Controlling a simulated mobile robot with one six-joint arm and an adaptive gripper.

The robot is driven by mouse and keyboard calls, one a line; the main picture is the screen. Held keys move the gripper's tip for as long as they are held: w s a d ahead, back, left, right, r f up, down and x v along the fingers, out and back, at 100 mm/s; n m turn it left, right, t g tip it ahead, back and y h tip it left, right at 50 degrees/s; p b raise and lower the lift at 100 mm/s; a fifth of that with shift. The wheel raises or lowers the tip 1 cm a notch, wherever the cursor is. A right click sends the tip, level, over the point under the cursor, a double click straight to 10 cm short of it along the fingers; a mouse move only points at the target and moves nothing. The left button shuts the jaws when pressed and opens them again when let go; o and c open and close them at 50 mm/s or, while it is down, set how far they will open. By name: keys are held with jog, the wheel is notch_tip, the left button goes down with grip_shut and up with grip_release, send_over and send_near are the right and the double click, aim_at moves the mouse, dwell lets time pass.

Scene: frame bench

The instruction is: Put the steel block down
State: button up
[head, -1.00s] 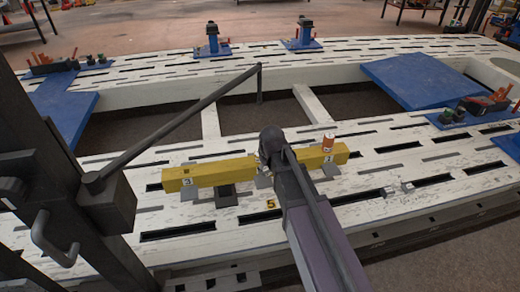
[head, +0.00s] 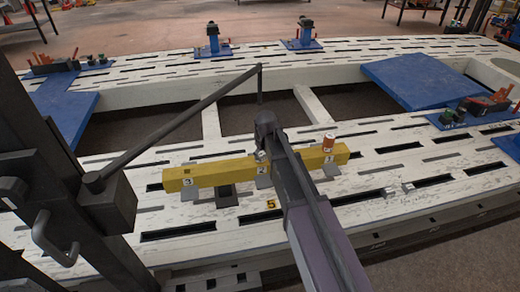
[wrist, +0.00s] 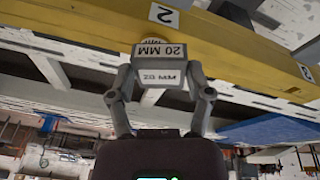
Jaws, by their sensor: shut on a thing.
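The steel block (wrist: 163,70) is a grey block marked "20 MM", gripped between the two fingers of my gripper (wrist: 162,84). In the wrist view it is close to the yellow beam (wrist: 90,22), by the label "2"; I cannot tell whether they touch. In the head view, a small light patch of the block (head: 261,156) shows just above the label "2" on the beam (head: 215,172). My arm hides most of the gripper there.
Two small metal pieces (head: 398,188) lie on the white slotted frame (head: 430,160) to the right. A dark slanting bar (head: 180,125) and post stand at the left. Blue plates (head: 425,80) lie farther back.

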aim_at(262, 153)
jog(key=w, duration=0.2)
jog(key=w+a, duration=0.1)
jog(key=shift+w, duration=0.4)
jog(key=shift+w+a+f, duration=0.15)
jog(key=shift+w+f, duration=0.1)
jog(key=shift+s+f+b, duration=0.15)
jog(key=shift+f+b, duration=0.4)
jog(key=shift+b, duration=0.2)
jog(key=shift+f, duration=0.1)
jog(key=o, duration=1.3)
jog(key=shift+r, duration=0.2)
jog(key=p+v, duration=1.1)
jog(key=v, duration=0.1)
jog(key=shift+p, duration=0.3)
